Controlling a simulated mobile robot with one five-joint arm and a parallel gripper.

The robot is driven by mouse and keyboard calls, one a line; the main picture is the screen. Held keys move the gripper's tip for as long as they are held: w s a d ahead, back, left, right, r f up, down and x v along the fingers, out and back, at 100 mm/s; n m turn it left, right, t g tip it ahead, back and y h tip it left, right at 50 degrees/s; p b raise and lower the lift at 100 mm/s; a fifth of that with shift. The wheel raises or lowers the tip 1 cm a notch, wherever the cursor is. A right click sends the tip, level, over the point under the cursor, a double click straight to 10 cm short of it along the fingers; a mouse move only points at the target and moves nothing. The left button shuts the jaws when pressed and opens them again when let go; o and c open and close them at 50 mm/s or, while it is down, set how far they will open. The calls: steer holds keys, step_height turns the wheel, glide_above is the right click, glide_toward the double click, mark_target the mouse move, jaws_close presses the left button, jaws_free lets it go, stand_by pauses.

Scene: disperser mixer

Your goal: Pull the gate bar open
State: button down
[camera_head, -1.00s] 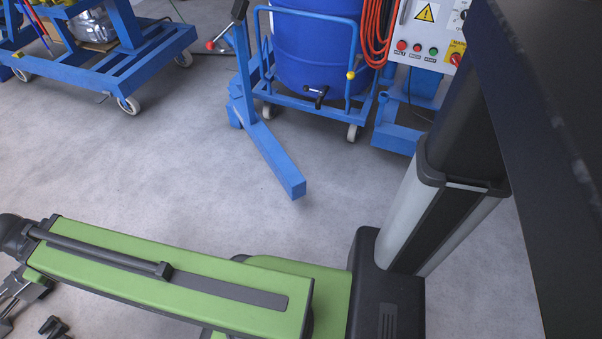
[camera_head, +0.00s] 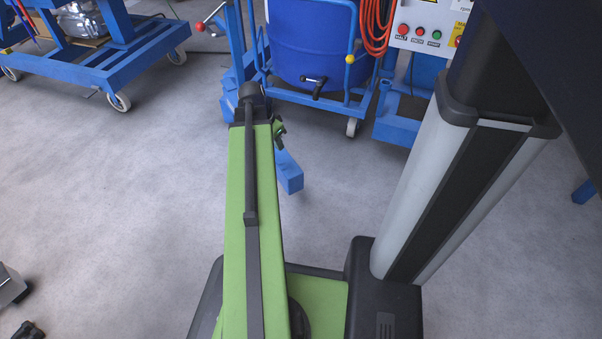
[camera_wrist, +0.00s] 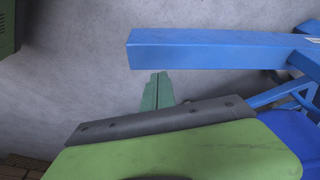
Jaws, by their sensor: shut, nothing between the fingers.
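The blue drum (camera_head: 318,40) stands on a blue wheeled frame at the top of the head view. A blue tube rail (camera_head: 352,32) with a yellow knob (camera_head: 350,59) runs up beside the drum; it looks like the gate bar, but I cannot be sure. My gripper shows only partly in the head view (camera_head: 279,134), just beyond the end of my arm and short of the drum frame. In the wrist view its green fingers (camera_wrist: 157,90) are together and empty, near a blue floor beam (camera_wrist: 210,48), apart from the rail.
The blue floor leg (camera_head: 290,178) of the stand sticks out towards me, partly behind my arm. A control box (camera_head: 425,28) and orange hose (camera_head: 374,35) are at the upper right. A blue trolley (camera_head: 90,70) stands at the upper left.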

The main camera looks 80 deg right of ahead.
steer(key=s+d+m, duration=0.2)
steer(key=s+m, duration=0.1)
steer(key=s, duration=0.6)
steer(key=a+b+x, duration=0.1)
steer(key=b+x, duration=1)
steer(key=x, duration=0.1)
steer(key=shift+g, duration=0.3)
steer(key=w+a, duration=0.1)
steer(key=w+a+r+p, duration=0.1)
steer(key=w, duration=0.1)
steer(key=shift+w+a+r, duration=0.15)
steer(key=shift+w, duration=0.05)
